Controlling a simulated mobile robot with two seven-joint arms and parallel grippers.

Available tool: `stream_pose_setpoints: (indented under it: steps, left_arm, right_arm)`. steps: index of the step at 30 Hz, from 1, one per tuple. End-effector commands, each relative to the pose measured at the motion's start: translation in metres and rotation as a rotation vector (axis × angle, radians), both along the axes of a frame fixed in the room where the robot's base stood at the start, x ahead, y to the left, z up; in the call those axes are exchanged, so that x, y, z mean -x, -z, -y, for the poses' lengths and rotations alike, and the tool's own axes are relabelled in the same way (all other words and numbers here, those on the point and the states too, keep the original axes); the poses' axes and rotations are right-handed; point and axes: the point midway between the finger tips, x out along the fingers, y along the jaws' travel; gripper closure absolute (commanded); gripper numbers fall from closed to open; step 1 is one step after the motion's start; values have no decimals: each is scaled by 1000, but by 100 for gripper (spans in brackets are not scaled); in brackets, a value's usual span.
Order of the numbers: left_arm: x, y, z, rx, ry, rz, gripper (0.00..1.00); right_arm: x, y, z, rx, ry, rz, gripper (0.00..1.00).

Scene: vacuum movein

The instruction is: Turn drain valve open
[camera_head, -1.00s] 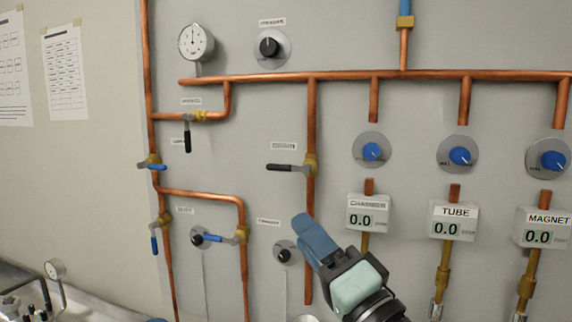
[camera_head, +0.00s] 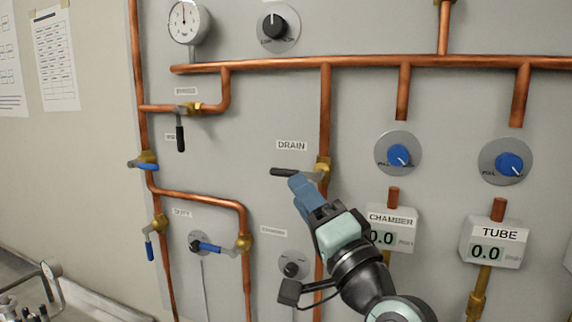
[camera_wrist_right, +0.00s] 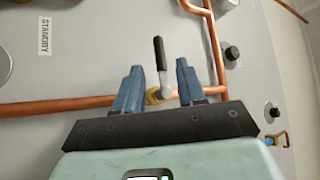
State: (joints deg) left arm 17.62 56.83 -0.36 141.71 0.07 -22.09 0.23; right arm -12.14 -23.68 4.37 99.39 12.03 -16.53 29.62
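The drain valve has a black lever handle (camera_head: 284,172) that lies roughly level, pointing left from its brass body (camera_head: 323,170) on a vertical copper pipe. The DRAIN label (camera_head: 292,145) is above it. My right gripper (camera_head: 299,184) is just in front of and below the handle, its blue fingers partly covering the lever's right part. In the right wrist view, the gripper (camera_wrist_right: 159,68) is open, with the valve's black handle (camera_wrist_right: 159,50) showing between the two fingers, with gaps on both sides. Contact is not visible. My left gripper is not in view.
Other levers sit to the left: a black one (camera_head: 180,138) hanging down and a blue one (camera_head: 145,166). A small knob (camera_head: 291,269) is below my gripper. The CHAMBER display (camera_head: 391,217) is close to its right. A horizontal copper pipe (camera_head: 270,67) runs above.

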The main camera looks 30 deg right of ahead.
Motion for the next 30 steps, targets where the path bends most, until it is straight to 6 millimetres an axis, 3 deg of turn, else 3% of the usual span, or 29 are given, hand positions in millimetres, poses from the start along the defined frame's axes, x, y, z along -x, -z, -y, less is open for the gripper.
stream_pose_setpoints:
  steps: [3,9,22,23,26,30]
  left_arm:
    - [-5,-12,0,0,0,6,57]
    - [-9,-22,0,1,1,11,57]
    - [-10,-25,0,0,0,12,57]
    - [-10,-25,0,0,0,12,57]
    - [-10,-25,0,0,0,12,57]
    - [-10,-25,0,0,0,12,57]
  right_arm:
    - [-24,-13,-1,1,-1,0,60]
    - [-50,-24,-1,0,0,1,60]
    - [-60,-26,-1,1,0,0,60]
    - [-60,-26,-1,0,0,0,64]
    - [-60,-26,-1,1,0,0,96]
    - [-60,-26,-1,1,0,0,100]
